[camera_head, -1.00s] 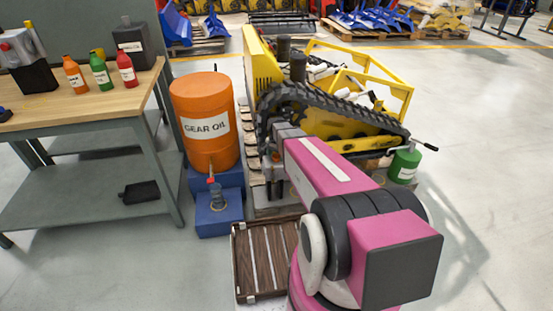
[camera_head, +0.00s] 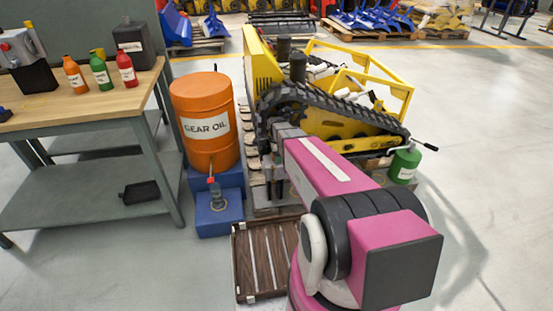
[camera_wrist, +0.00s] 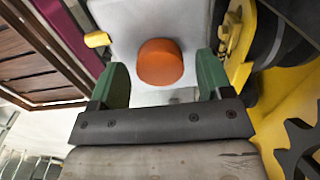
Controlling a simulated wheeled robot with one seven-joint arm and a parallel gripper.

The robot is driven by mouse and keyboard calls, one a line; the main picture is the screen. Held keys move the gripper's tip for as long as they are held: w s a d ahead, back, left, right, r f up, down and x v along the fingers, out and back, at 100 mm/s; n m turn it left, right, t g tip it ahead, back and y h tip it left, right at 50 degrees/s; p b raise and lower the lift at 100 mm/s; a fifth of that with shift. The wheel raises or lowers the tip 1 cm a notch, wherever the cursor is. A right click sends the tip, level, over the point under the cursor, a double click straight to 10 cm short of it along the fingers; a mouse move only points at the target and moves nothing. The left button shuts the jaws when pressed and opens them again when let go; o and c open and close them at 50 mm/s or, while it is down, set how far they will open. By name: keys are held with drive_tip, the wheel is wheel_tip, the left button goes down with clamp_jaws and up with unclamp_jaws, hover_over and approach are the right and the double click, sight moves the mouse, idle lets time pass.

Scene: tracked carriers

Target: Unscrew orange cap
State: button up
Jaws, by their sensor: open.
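In the wrist view, the orange cap (camera_wrist: 160,64) is a round, plain orange piece on a pale grey surface. My gripper (camera_wrist: 161,82) is open, with one dark green finger to the left of the cap and one to the right. Gaps show between the cap and both fingers, and nothing is held. In the head view, my pink arm reaches toward the yellow tracked carrier (camera_head: 358,124). I cannot make out the cap there.
An orange gear oil drum (camera_head: 204,95) stands on a blue stand (camera_head: 213,222) left of the carrier. A workbench (camera_head: 90,95) with bottles is farther left. A brown slatted pallet (camera_head: 243,270) lies in front. A green can (camera_head: 404,163) stands at right; open floor lies beyond.

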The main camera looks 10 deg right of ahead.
drive_tip(key=c, duration=0.7)
drive_tip(key=n, duration=0.7)
drive_tip(key=shift+n, duration=1.4)
drive_tip(key=n, duration=0.4)
drive_tip(key=shift+n, duration=0.4)
drive_tip(key=n, duration=0.5)
